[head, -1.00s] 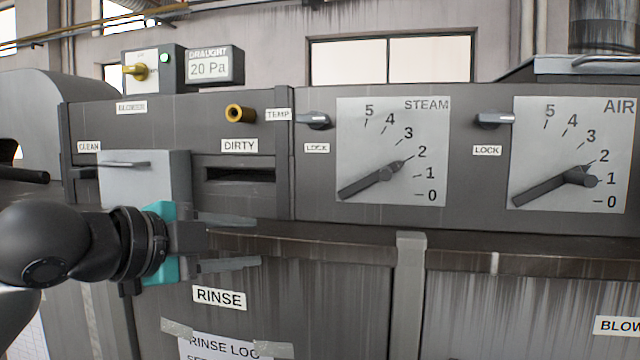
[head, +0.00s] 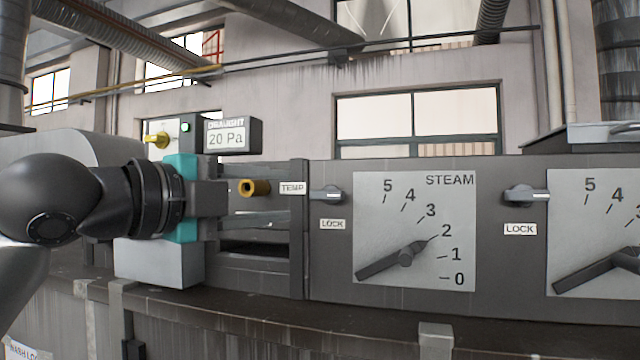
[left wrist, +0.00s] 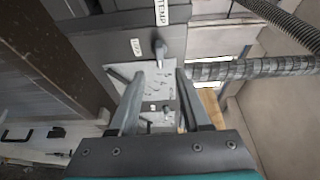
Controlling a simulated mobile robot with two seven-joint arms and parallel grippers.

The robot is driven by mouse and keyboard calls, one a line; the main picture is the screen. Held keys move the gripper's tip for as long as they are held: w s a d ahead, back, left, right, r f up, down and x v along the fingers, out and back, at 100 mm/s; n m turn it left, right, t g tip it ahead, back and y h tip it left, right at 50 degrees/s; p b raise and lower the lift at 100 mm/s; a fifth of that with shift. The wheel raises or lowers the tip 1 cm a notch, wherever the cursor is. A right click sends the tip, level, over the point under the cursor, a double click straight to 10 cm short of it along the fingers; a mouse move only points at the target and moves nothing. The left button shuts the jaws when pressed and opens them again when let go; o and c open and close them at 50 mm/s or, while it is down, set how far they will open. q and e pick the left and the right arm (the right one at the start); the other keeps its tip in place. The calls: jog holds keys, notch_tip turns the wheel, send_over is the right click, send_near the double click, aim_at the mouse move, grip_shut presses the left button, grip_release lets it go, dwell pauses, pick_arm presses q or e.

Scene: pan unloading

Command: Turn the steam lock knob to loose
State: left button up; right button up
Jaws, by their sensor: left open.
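The steam lock knob (head: 328,195) is a grey lever-like handle lying about level on the dark panel. It sits above a LOCK label (head: 332,225) and left of the STEAM dial (head: 415,230). My left gripper (head: 284,222) is open and empty, its fingers reaching right, left of the knob and apart from it. In the left wrist view the knob (left wrist: 160,48) shows beyond the fingertips, toward the top, with the STEAM dial (left wrist: 155,80) between the fingers. My right gripper is not in view.
A similar AIR lock knob (head: 525,195) and AIR dial (head: 600,235) are further right. A yellow fitting (head: 254,187) and TEMP label (head: 292,188) lie left of the steam knob. A grey box (head: 160,265) protrudes below my gripper. A ledge (head: 370,318) runs below the panel.

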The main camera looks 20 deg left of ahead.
aim_at(322, 196)
pick_arm(q)
jog(key=p+x, duration=0.2)
jog(key=x, duration=0.7)
jog(key=shift+p, duration=0.3)
jog(key=shift+f, duration=0.1)
grip_shut()
